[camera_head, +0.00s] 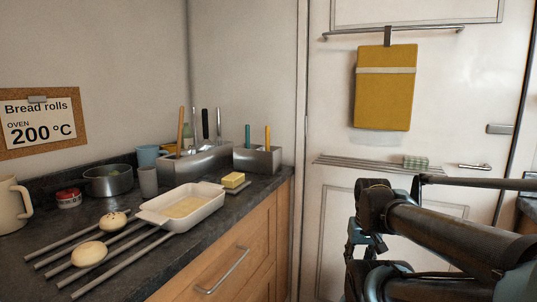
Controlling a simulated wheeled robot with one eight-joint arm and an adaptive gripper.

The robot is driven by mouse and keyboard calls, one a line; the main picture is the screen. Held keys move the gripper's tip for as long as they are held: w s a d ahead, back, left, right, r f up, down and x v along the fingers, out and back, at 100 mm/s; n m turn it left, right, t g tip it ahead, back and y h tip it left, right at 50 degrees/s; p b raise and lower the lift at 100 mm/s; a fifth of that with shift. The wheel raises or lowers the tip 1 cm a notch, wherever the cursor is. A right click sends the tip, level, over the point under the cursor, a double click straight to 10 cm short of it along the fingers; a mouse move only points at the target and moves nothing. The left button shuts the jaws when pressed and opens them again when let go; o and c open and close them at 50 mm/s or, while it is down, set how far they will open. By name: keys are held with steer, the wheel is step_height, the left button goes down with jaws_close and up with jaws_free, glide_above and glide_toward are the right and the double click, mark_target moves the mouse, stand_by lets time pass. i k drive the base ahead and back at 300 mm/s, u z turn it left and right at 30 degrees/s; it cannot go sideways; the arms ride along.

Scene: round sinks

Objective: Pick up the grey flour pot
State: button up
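Two grey vessels stand on the dark counter at the left, and I cannot tell for sure which is the flour pot. One is a wide round metal pot (108,183) with something greenish inside. The other is a small plain grey cup (149,182) to its right, whose contents are hidden. My dark arm reaches in from the lower right. My gripper (362,240) seems to be the dark jointed part at its end, in front of the white door, far to the right of both vessels. Its fingers are not clear.
A white baking dish (207,210), a butter block (233,181), a rack with two rolls (90,253), a red tin (68,199) and a cream jug (12,205) crowd the counter. Metal utensil holders (258,160) stand behind. A yellow towel (385,90) hangs on the door.

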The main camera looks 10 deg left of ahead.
mark_target(147, 176)
steer(key=u, duration=1.7)
